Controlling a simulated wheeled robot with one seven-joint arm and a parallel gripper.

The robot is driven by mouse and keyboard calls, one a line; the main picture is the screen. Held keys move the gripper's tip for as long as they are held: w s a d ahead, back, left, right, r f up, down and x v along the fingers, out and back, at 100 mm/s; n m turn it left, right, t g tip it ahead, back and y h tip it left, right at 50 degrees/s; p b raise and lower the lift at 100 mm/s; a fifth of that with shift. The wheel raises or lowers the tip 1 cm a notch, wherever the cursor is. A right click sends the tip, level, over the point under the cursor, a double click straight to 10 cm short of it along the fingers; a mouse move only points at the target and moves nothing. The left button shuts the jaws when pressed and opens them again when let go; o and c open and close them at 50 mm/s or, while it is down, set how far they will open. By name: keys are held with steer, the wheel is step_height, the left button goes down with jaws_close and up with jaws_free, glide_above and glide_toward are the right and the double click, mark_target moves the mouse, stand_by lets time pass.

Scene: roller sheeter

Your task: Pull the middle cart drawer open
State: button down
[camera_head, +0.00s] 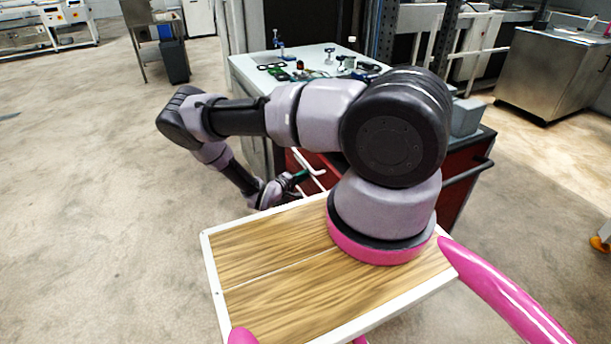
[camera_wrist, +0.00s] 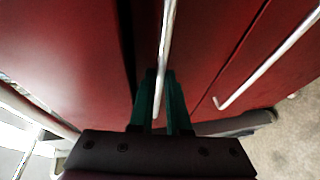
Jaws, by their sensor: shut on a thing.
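The red cart (camera_head: 455,185) stands behind my arm in the head view, mostly hidden by it. In the wrist view, a thin silver handle (camera_wrist: 166,40) runs between the two green fingers of my gripper (camera_wrist: 160,100), which is shut on it. The drawer front behind this handle is red (camera_wrist: 205,45). A dark gap or shadow runs along its left side; I cannot tell how far the drawer stands out. In the head view my gripper (camera_head: 301,176) is at the cart's front, by the pale handles. A second silver handle (camera_wrist: 265,65) lies to the right in the wrist view.
A steel cabinet (camera_head: 550,75) stands at the back right. The floor to the left of the cart is clear.

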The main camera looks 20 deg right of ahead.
steer(key=shift+a, duration=0.15)
steer(key=s+a, duration=0.1)
steer(key=a, duration=2.5)
steer(key=shift+a, duration=0.25)
steer(key=c, duration=1.2)
jaws_free()
steer(key=shift+o, duration=0.2)
steer(key=v, duration=1)
steer(key=shift+s+a, duration=0.15)
steer(key=shift+a, duration=0.2)
steer(key=shift+r, duration=0.15)
